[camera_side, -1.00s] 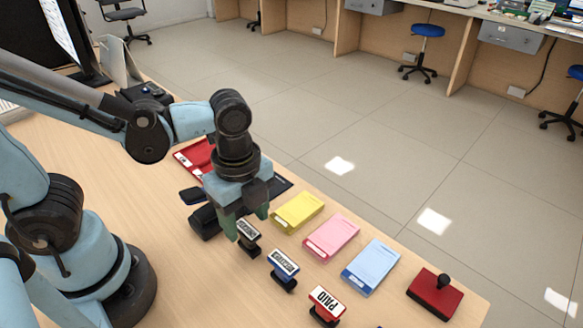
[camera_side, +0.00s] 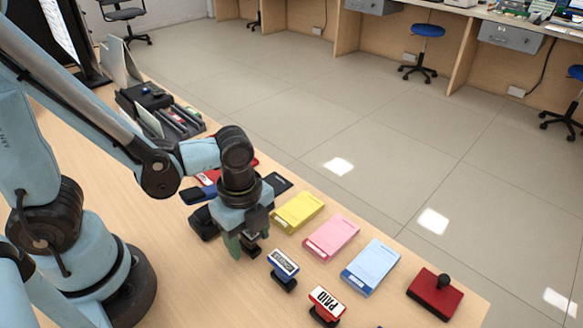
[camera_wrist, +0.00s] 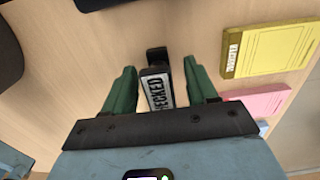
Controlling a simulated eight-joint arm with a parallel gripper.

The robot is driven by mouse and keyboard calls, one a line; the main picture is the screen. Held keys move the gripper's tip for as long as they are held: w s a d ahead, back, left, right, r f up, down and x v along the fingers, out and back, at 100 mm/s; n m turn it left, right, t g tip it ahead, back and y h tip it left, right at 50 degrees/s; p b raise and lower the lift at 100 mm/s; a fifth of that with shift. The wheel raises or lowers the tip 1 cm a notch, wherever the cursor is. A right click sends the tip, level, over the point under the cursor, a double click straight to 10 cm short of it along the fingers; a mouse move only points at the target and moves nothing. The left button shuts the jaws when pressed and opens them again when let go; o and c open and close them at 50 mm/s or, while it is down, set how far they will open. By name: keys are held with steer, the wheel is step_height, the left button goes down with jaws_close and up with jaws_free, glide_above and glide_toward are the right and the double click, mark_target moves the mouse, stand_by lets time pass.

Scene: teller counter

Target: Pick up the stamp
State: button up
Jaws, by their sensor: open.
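A black stamp (camera_wrist: 158,88) with a white label reading "…ECKED" lies between the two green fingers of my gripper (camera_wrist: 160,66) in the wrist view. Gaps show between the stamp and both fingers, so my gripper is open around it. In the side view my gripper (camera_side: 247,243) points down at the black stamp (camera_side: 252,251), which is mostly hidden by the fingers. A blue stamp (camera_side: 284,267) and a red stamp (camera_side: 326,303) labelled "PAID" stand on the counter to its right.
A yellow pad (camera_side: 299,211), a pink pad (camera_side: 331,237) and a blue pad (camera_side: 370,266) lie in a row behind the stamps. A red block with a black knob (camera_side: 435,296) sits at the right. A dark organizer (camera_side: 170,118) stands at the back left.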

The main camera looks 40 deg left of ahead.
mark_target(245, 233)
steer(key=c, duration=1.1)
steer(key=shift+o, duration=0.2)
steer(key=shift+r, duration=0.1)
steer(key=shift+r, duration=0.7)
steer(key=r, duration=0.3)
steer(key=shift+s+d, duration=0.3)
steer(key=shift+s, duration=0.1)
steer(key=s+d+r, duration=0.6)
steer(key=s, duration=0.2)
steer(key=shift+s+d+r, duration=0.2)
steer(key=shift+d, duration=0.1)
